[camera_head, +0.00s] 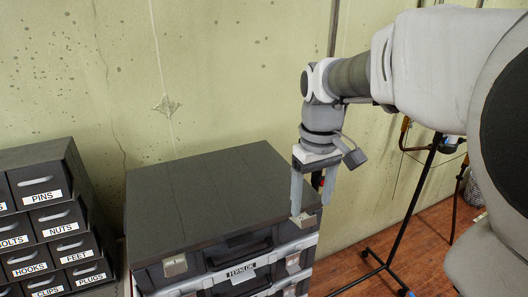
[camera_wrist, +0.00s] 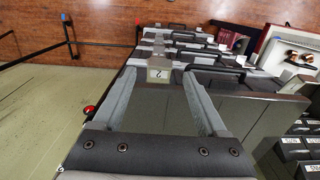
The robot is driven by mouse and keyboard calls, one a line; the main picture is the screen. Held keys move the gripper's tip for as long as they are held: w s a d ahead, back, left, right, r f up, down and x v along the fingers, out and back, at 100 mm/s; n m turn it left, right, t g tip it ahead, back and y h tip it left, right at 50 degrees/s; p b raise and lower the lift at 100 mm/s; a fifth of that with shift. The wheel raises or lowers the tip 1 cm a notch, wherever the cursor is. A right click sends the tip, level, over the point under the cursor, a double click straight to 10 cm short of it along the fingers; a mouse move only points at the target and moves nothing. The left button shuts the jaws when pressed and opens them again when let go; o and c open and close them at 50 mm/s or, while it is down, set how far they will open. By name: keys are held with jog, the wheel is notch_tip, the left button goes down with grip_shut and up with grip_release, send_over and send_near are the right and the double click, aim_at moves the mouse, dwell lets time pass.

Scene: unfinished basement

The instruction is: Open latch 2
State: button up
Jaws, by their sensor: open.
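A stack of dark cases stands in the middle of the head view, and the top case (camera_head: 215,195) has a flat dark lid. Latch 2 (camera_wrist: 158,75) is a pale metal plate marked "2" at the case's front edge in the wrist view. My gripper (camera_head: 311,208) points down at the right front corner of the top case in the head view. In the wrist view its fingertips (camera_wrist: 157,78) are apart, one on each side of latch 2. A pale plate (camera_head: 302,220) shows by the near fingertip. Contact with the latch cannot be told.
Another latch (camera_head: 175,265) and a handle (camera_head: 238,252) are on the case's front. A drawer cabinet (camera_head: 50,220) with labelled small drawers stands at left. A wall (camera_head: 230,80) is behind, and a black stand (camera_head: 410,225) is at right on open wooden floor.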

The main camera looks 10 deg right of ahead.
aim_at(309, 218)
jog(key=shift+f, duration=2)
